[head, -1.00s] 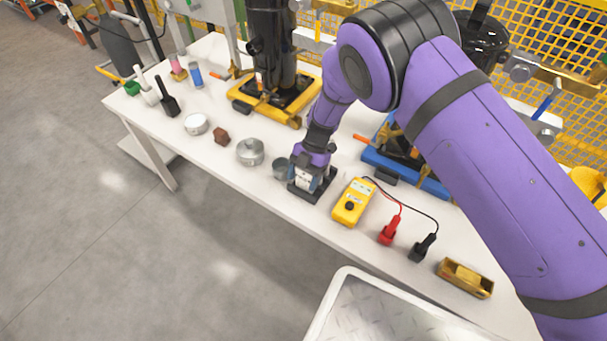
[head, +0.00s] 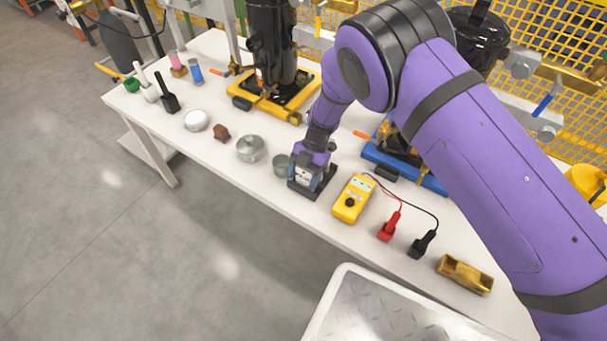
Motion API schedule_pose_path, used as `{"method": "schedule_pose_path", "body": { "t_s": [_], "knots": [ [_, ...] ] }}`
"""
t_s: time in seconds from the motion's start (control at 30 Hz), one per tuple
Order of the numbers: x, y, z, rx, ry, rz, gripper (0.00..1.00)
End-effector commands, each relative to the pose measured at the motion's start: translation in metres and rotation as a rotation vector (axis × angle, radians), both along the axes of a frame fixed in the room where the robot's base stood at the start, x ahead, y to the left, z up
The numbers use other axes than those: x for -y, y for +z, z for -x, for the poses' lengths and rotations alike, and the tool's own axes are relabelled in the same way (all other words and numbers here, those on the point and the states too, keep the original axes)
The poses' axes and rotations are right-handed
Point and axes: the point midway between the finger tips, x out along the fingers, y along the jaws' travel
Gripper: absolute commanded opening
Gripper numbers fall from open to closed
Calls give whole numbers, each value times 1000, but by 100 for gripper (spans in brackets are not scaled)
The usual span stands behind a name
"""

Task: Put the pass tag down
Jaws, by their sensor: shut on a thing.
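My gripper (head: 307,184) points down at the front part of the white table (head: 235,177), between a grey metal cup and a yellow multimeter. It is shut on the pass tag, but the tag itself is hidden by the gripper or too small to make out. A dark block or base shows around the gripper's tips, low at the table top. I cannot tell whether the tag touches the table.
The grey cup (head: 282,166) stands close left of my gripper, and the yellow multimeter (head: 353,199) with red and black probes lies close right. A round metal tin (head: 250,149) and a blue-based unit (head: 405,172) are nearby. A brass block (head: 465,275) lies at right.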

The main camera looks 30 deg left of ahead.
Motion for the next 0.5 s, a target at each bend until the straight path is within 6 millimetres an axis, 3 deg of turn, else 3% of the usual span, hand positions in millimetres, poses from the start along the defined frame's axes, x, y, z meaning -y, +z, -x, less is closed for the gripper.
{"method": "schedule_pose_path", "body": {
  "t_s": [0.07, 0.1, 0.23, 0.5],
  "knots": [
    [0, -2, 0, 0, 0, 0, 43],
    [0, -2, 0, 0, 0, 0, 68],
    [0, -2, 0, 0, 0, 0, 95],
    [0, -1, 0, 0, 0, 0, 95]
  ]
}}
